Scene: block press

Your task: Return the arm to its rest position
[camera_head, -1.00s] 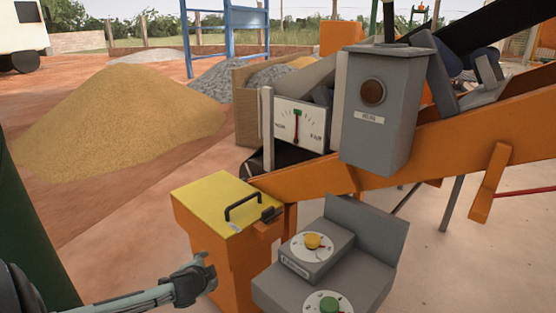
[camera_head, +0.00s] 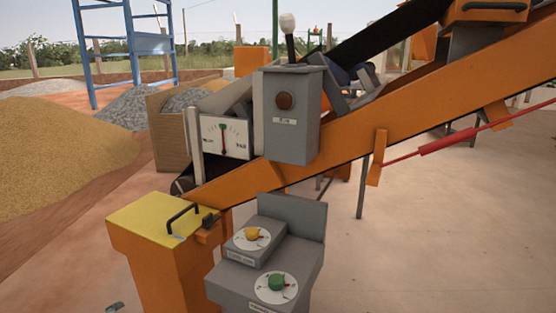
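Only a small grey tip of my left gripper (camera_head: 115,307) shows at the bottom edge, left of the orange cabinet. The rest of it is out of frame, so its fingers cannot be judged. It appears apart from everything. My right gripper is not in view. The orange cabinet (camera_head: 170,265) has a yellow lid (camera_head: 150,216) with a black handle. Right of it, a grey control console (camera_head: 235,280) carries a yellow knob (camera_head: 252,233) and a green knob (camera_head: 277,283) on white dials.
A grey box (camera_head: 300,135) with a dark round button and a white-topped lever (camera_head: 288,24) stands beside a gauge (camera_head: 226,137). The orange conveyor (camera_head: 420,125) runs up to the right. A sand pile (camera_head: 60,150) lies left. The ground at lower right is clear.

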